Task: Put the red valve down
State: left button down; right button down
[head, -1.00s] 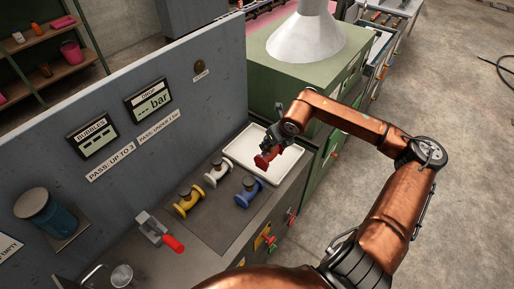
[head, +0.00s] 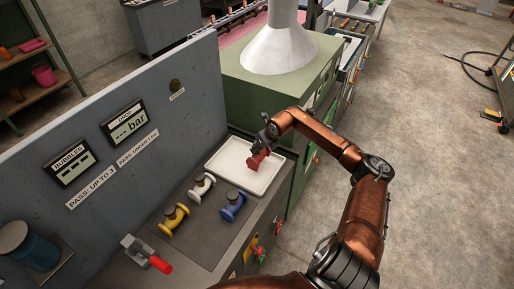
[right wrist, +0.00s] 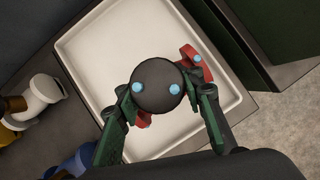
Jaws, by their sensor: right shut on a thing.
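The red valve (head: 257,160) is in my right gripper (head: 266,145), over the white tray (head: 226,169) on the bench in the head view. In the right wrist view the gripper's fingers (right wrist: 160,112) are shut on the valve around its dark round cap (right wrist: 158,92). Red flange parts (right wrist: 192,62) show past the cap, and the white tray (right wrist: 85,45) lies below. I cannot tell whether the valve touches the tray. My left gripper is not in view.
A yellow valve (head: 174,218), a white valve (head: 202,187) and a blue valve (head: 233,206) stand on a dark mat left of the tray. A red-handled clamp (head: 146,253) is nearer. A grey panel (head: 130,75) rises behind; a green cabinet (head: 240,85) stands beyond the tray.

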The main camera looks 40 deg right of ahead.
aim_at(259, 152)
jog(key=shift+w+d+f, duration=0.1)
jog(key=shift+w+d, duration=0.05)
jog(key=shift+d, duration=0.05)
notch_tip(259, 152, down, 3)
jog(key=shift+d+f+p, duration=0.1)
jog(key=shift+p, duration=0.25)
jog(key=c, duration=1.8)
grip_release()
jog(key=shift+f, duration=0.2)
jog(key=o, duration=0.5)
jog(key=shift+r, duration=0.15)
jog(key=v, duration=1.2)
jog(key=shift+b, duration=0.45)
